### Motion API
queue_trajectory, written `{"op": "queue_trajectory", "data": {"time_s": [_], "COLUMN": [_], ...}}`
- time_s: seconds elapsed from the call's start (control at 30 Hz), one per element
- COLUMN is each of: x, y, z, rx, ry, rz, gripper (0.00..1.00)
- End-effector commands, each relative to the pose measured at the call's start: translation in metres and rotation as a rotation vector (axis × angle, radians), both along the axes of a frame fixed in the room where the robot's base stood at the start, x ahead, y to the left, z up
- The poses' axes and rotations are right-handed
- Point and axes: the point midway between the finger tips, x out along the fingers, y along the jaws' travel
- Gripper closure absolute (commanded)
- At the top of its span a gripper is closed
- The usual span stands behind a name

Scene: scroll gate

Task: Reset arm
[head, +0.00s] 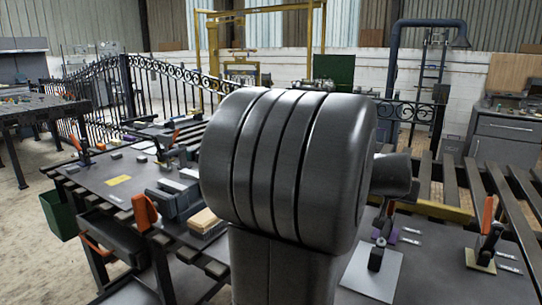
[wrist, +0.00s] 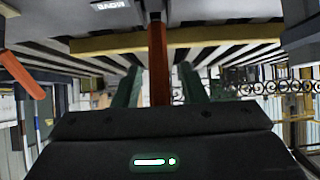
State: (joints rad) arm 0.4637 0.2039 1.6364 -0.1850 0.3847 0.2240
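My gripper (wrist: 160,67) shows in the wrist view with two green fingers apart. A red-brown bar (wrist: 158,40) stands upright in the picture between the fingers, with gaps on both sides. I cannot tell whether it lies between them or beyond them. In the head view my own dark arm link fills the middle and hides the gripper and part of the bench. A black gate with scrolls (head: 168,72) stands at the back left. Scrollwork (wrist: 268,86) also shows at the right of the wrist view.
A dark work table (head: 112,180) with orange-handled clamps (head: 145,211) and small blocks is at left. A light plate (head: 372,272) with a clamp and another orange-handled clamp (head: 487,236) are at right. A slatted rack (head: 480,185) lies behind. Concrete floor at far left is clear.

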Motion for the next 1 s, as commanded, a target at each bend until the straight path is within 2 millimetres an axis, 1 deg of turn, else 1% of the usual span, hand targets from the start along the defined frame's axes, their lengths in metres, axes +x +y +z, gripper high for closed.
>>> {"op": "queue_trajectory", "data": {"time_s": [0.17,0.27,0.97,1.0], "x": [-0.008,-0.017,-0.096,-0.089], "y": [0.005,0.011,0.059,0.055], "z": [0.008,0.016,0.086,0.076], "rx": [-0.001,-0.001,-0.001,0.003], "ry": [-0.002,-0.002,-0.003,0.004], "rz": [0.001,0.001,0.001,0.000], "gripper": [0.62,0.62,0.62,0.62]}}
